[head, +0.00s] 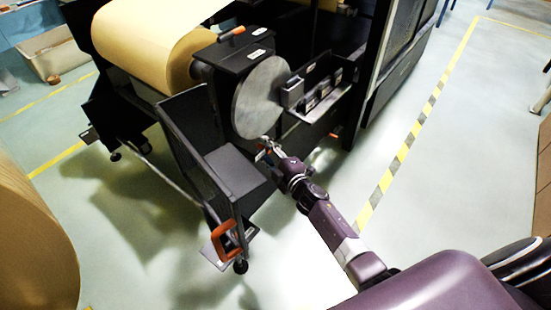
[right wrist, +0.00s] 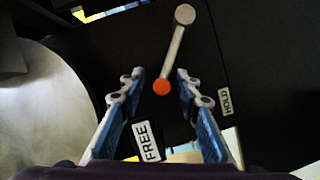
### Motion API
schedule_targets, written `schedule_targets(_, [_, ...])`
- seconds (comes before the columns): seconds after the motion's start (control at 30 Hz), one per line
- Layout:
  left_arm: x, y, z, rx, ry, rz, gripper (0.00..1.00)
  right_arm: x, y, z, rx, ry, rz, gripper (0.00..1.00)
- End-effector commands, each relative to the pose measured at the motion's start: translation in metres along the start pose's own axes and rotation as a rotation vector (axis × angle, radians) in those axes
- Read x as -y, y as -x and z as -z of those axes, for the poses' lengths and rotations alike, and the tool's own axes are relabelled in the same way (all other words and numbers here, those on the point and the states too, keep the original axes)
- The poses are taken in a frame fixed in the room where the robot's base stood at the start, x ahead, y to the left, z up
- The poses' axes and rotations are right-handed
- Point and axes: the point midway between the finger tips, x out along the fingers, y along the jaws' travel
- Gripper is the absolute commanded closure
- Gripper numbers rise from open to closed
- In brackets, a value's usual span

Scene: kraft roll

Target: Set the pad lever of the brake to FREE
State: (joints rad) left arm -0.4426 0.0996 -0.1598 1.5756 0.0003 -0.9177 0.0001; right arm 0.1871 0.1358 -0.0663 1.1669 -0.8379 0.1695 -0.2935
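The pad lever (right wrist: 174,55) shows in the right wrist view as a grey bar with a round pivot at the top and an orange tip (right wrist: 162,87). It hangs down, leaning slightly left. The FREE label (right wrist: 147,141) is below the tip to the left; the HOLD label (right wrist: 226,101) is to the right. My right gripper (right wrist: 160,76) is open, with its blue-padded fingers on either side of the orange tip and visible gaps. In the head view my right gripper (head: 264,151) is below the grey brake disc (head: 259,98). My left gripper is out of view.
A black tray (head: 322,88) with small items is right of the disc. A brown paper roll (head: 150,40) is behind. A black stand with an orange handle (head: 224,240) is left of my right arm. Floor to the right is clear, with a striped line (head: 400,155).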

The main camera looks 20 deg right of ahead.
Motion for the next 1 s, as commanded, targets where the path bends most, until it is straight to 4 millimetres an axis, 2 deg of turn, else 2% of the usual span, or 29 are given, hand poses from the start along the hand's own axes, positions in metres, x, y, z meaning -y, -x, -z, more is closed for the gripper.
schedule_targets(0.4, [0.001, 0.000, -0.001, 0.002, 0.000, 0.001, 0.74, 0.001, 0.072, -0.001, 0.000, 0.001, 0.002, 0.69])
schedule_targets(0.6, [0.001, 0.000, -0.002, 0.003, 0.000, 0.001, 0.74, 0.000, 0.100, 0.000, 0.000, 0.000, 0.001, 0.69])
schedule_targets(0.8, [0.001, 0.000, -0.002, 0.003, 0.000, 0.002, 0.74, -0.001, 0.111, 0.000, 0.000, 0.000, 0.000, 0.69])
schedule_targets(1.0, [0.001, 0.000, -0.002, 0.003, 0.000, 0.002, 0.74, -0.001, 0.111, -0.001, 0.001, 0.000, 0.000, 0.69])
